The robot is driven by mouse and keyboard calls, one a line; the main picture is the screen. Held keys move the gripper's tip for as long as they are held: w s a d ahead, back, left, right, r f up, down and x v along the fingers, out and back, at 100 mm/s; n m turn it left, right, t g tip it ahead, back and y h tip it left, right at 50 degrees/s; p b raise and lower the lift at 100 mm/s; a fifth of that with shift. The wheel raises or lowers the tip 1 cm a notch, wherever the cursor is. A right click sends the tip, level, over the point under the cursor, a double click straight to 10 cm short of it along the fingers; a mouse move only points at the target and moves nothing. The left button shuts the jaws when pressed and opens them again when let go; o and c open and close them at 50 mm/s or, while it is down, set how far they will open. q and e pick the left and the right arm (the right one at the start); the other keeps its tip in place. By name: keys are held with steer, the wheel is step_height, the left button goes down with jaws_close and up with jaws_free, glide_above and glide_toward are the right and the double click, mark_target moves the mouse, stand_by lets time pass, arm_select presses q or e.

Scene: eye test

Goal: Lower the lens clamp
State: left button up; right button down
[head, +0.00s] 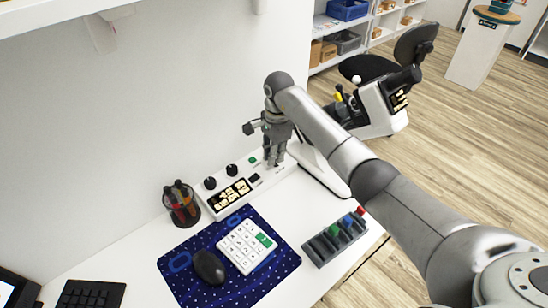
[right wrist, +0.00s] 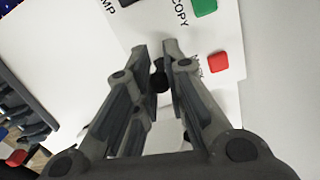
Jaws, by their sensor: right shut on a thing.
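My right gripper (head: 273,161) points down at the right end of a white control panel (head: 208,205) on the desk. In the right wrist view, its fingers (right wrist: 159,52) are close around a small black knob (right wrist: 159,76), and it is shut on it. Whether this knob belongs to the lens clamp I cannot tell; the gripper hides it in the head view. A white instrument with a black display (head: 384,102) and a yellow part stands behind my right arm. My left gripper is not in view.
A green button (right wrist: 204,6) and a red button (right wrist: 217,61) are beside the fingers. A pen cup (head: 181,212), blue mat (head: 190,262), mouse (head: 209,267), white keypad (head: 240,238) and dark slotted rack (head: 322,251) stand nearer. Bare desk lies between panel and rack.

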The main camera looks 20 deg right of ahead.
steer(key=shift+w+d+f+g+y+b, duration=0.15)
steer(key=shift+d+y+b, duration=0.2)
steer(key=shift+b, duration=0.4)
steer(key=shift+d+f+g+y+b, duration=0.15)
steer(key=shift+y+b, duration=0.3)
steer(key=shift+b, duration=0.25)
steer(key=shift+r+y+b, duration=0.15)
steer(key=shift+y+b, duration=0.15)
steer(key=shift+d, duration=0.1)
steer(key=c, duration=1.4)
jaws_free()
steer(key=shift+r, duration=0.1)
